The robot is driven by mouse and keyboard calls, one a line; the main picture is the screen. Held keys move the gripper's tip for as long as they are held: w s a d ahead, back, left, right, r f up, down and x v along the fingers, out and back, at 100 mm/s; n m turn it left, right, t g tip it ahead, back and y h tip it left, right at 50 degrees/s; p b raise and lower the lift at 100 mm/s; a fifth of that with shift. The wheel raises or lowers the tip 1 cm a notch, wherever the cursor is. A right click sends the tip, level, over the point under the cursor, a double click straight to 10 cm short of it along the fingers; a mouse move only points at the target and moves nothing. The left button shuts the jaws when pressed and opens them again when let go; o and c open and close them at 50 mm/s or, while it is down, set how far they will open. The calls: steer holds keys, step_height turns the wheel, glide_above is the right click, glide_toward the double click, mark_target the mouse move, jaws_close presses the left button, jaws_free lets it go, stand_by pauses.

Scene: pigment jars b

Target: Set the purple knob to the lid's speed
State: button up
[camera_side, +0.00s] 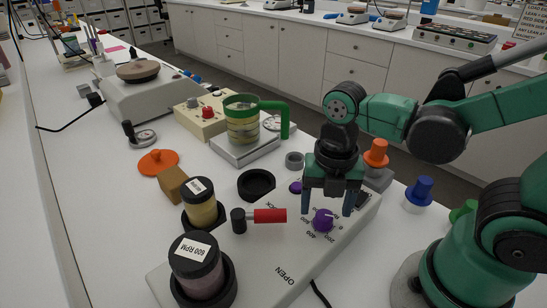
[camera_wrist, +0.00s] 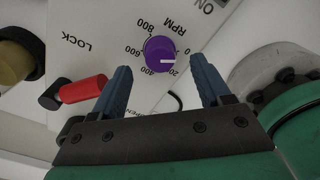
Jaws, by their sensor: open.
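The purple knob (camera_side: 323,220) sits on a white panel (camera_side: 258,262) with an RPM dial. In the wrist view the knob (camera_wrist: 158,50) has a white mark pointing right, toward the low end between 0 and 200. The 600 figure is on its left. The front jar's black lid (camera_side: 178,250) carries a white label (camera_side: 193,251) reading 600 RPM. My gripper (camera_side: 329,211) is open and empty above the panel. In the wrist view its fingertips (camera_wrist: 161,63) are on either side of the knob, with gaps; their height over it is unclear.
A red-handled lever (camera_side: 268,215) lies left of the knob, between LOCK and OPEN markings. A yellow jar (camera_side: 202,211) stands behind the front jar. A smaller purple part (camera_side: 296,187) is behind the knob. A green-handled mug (camera_side: 242,125) stands farther back.

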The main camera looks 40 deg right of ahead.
mark_target(324, 219)
steer(key=shift+f, duration=1.1)
jaws_close()
